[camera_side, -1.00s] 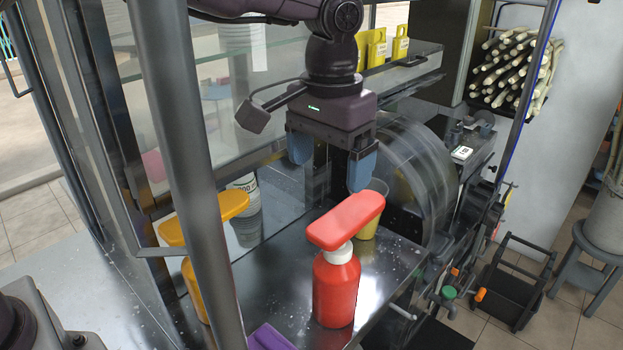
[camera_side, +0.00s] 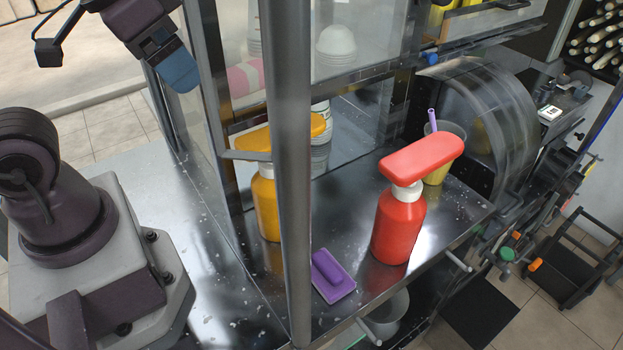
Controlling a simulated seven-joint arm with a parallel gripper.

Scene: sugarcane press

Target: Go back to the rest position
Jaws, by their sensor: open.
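My gripper (camera_side: 172,58) is at the upper left, raised well above the counter and apart from everything on it. One blue fingertip shows clearly; the other is mostly hidden behind the gripper body. Nothing shows in its jaws. The red pump bottle (camera_side: 400,225) stands upright on the metal counter (camera_side: 350,205).
A metal post (camera_side: 288,180) rises in front of an orange pump bottle (camera_side: 265,208). A purple sponge-like block (camera_side: 331,272) lies near the counter's front edge. The press (camera_side: 490,110) stands at the right. Open metal surface (camera_side: 215,260) lies at the left.

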